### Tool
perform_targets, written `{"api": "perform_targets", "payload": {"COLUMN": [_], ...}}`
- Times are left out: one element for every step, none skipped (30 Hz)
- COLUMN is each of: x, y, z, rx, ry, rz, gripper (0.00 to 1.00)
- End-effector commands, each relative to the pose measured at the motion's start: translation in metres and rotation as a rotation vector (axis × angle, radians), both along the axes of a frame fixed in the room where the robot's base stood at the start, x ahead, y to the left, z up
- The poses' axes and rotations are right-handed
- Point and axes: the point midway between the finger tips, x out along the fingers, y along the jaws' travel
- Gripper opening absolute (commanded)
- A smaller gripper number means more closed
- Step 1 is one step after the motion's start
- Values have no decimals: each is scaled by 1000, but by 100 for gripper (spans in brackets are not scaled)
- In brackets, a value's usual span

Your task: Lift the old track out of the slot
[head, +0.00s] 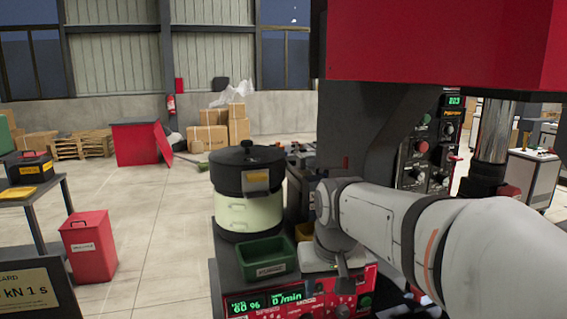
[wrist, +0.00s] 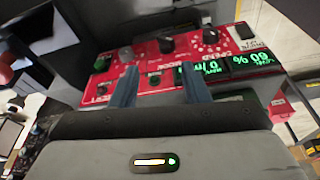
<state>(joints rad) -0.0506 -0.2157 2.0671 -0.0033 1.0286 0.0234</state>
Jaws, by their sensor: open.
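I cannot make out the old track or its slot in either view; my arm may hide them in the head view. My gripper (head: 342,268) is in front of the bowl feeder's right side, low over the red control panel (head: 300,300). In the wrist view my gripper (wrist: 160,88) has its two grey fingers well apart, with nothing visible between them. Past the fingers lies the red control panel (wrist: 148,78) with knobs and green digits. The feeder (head: 248,212) has a black lidded top on a cream base.
A large red machine head (head: 440,40) overhangs the right side. A red waste bin (head: 88,247) stands left. Open floor lies between.

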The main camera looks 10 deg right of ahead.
Motion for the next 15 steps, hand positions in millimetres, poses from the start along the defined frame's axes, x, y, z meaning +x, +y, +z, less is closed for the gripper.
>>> {"api": "perform_targets", "payload": {"x": [31,46,67,82,97,116,131,145,163,174,185,199,209,218,232], "y": [0,0,0,0,0,0,-1,-1,-1,-1,-1,-1,-1,-1,-1], "z": [34,48,66,79,91,107,119,129,142,151,158,168,174,181,190], "rx": [2,2,3,5,6,6,7,8,8,8,8,10,10,10,11], "ry": [-8,-14,-19,-25,-30,-37,-44,-48,-55,-59,-65,-71,-75,-80,-86], "rz": [7,12,20,25,30,40,45,50,58,65,69,75,80,87,93], "gripper": [42,42,42,42,42,42,42,42,42,42,42,42,42,42,42]}}
